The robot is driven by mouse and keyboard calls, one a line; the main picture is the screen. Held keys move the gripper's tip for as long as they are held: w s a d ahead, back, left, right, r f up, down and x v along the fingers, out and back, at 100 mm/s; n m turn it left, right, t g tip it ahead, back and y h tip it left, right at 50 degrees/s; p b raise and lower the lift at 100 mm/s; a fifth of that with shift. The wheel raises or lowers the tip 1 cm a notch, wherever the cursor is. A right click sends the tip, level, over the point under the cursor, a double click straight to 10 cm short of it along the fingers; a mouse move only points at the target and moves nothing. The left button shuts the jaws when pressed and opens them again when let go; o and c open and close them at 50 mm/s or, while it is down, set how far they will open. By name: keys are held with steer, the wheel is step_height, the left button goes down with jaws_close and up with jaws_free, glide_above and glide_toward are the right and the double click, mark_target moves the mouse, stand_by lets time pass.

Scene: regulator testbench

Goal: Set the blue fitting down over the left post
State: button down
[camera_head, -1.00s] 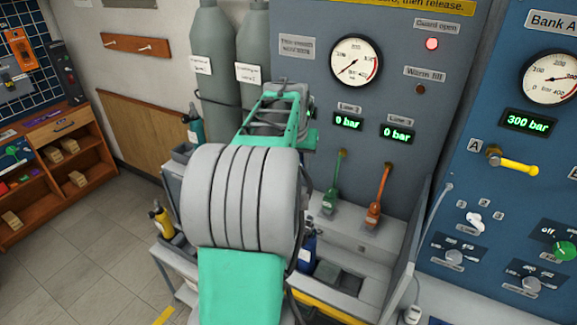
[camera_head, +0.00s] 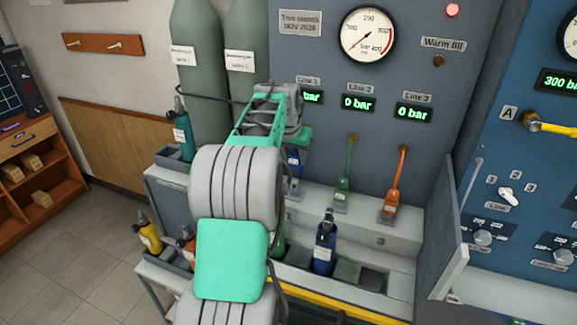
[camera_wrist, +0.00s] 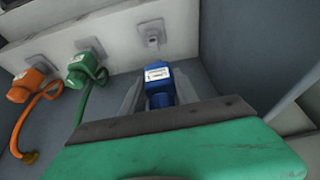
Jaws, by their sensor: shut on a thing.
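The blue fitting (camera_wrist: 158,80), with a pale label, is held between the fingers of my gripper (camera_wrist: 157,93) in the wrist view. In the head view part of the blue fitting (camera_head: 293,167) shows just right of my arm. The left post (camera_wrist: 152,38) is a bare pale stub on a square plate in the wrist view. The blue fitting is close to it, apart from it in the picture; the height between them is hard to tell.
A green fitting (camera_head: 343,187) and an orange fitting (camera_head: 391,196) stand on the neighbouring posts, each with a hose. A dark blue bottle (camera_head: 325,247) stands in front of the ledge. A grey side panel (camera_head: 452,235) bounds the right.

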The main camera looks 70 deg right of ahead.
mark_target(296, 182)
steer(key=shift+w+f, duration=0.1)
steer(key=shift+f, duration=0.15)
steer(key=shift+s+f+b, duration=0.3)
steer(key=shift+f+b, duration=0.45)
steer(key=shift+f, duration=0.15)
step_height(296, 182, down, 3)
steer(key=shift+r+b, duration=0.15)
steer(key=shift+b, duration=0.95)
steer(key=shift+r, duration=0.1)
steer(key=shift+a, duration=0.15)
steer(key=shift+f+b, duration=1.1)
steer(key=shift+f, duration=0.85)
steer(key=c, duration=0.8)
jaws_free()
steer(key=shift+c, duration=0.2)
steer(key=v, duration=0.7)
steer(key=shift+a+r, duration=0.2)
steer(key=shift+r, duration=0.15)
